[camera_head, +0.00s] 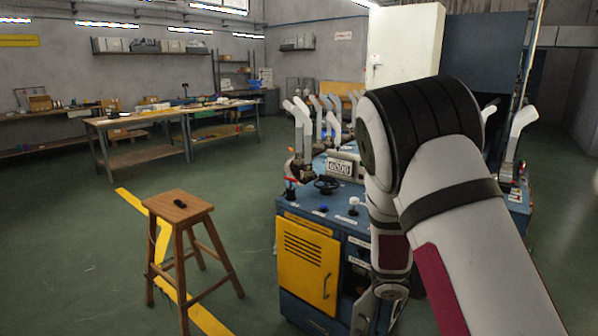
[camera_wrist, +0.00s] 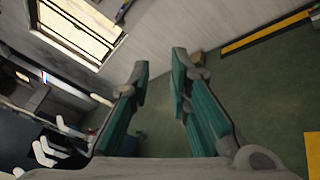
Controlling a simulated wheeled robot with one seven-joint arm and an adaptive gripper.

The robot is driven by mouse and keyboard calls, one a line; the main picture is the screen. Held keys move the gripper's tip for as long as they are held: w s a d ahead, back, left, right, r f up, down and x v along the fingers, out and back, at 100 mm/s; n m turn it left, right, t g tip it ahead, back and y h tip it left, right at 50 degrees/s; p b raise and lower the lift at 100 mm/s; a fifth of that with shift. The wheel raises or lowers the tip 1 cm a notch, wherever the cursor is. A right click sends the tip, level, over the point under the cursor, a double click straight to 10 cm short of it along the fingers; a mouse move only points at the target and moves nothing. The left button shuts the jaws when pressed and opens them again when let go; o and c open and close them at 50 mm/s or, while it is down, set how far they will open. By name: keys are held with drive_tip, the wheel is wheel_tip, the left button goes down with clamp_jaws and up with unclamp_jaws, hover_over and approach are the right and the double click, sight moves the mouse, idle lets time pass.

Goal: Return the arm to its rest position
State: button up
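My arm reaches across the right half of the head view, bent in front of the blue sock-boarding machine (camera_head: 325,222). My gripper shows in the wrist view (camera_wrist: 160,75), with its two green-padded fingers apart and nothing between them. Beyond the fingers are the grey wall and green floor. In the head view the fingertips are hidden or too unclear to make out. Several white foot-shaped boards (camera_head: 302,125) stand upright on the machine, and my arm covers part of it.
A wooden stool (camera_head: 180,208) with a small black object (camera_head: 180,203) on it stands left of the machine. Workbenches (camera_head: 140,122) line the back left. A white cabinet (camera_head: 402,45) stands behind the machine. Open green floor lies between stool and benches.

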drive_tip(key=s+a+r+m+y+p, duration=0.1)
drive_tip(key=s+a+r+m+y, duration=0.3)
drive_tip(key=s, duration=0.3)
drive_tip(key=s+a+r+m+y+p, duration=0.1)
drive_tip(key=s+a+r+y, duration=0.2)
drive_tip(key=s+y, duration=0.25)
drive_tip(key=s+a+r+t+y+p, duration=0.1)
drive_tip(key=s+a+r+t+y, duration=0.2)
drive_tip(key=a, duration=0.4)
drive_tip(key=s+a+r+m+t+y+p, duration=0.1)
drive_tip(key=s+a+r+t+y+p, duration=0.1)
drive_tip(key=s+a+r, duration=0.4)
drive_tip(key=shift+s+a+r+t+y, duration=0.2)
drive_tip(key=shift+s+a+t+y, duration=0.4)
drive_tip(key=shift+a+t+y, duration=0.45)
drive_tip(key=shift+o, duration=0.2)
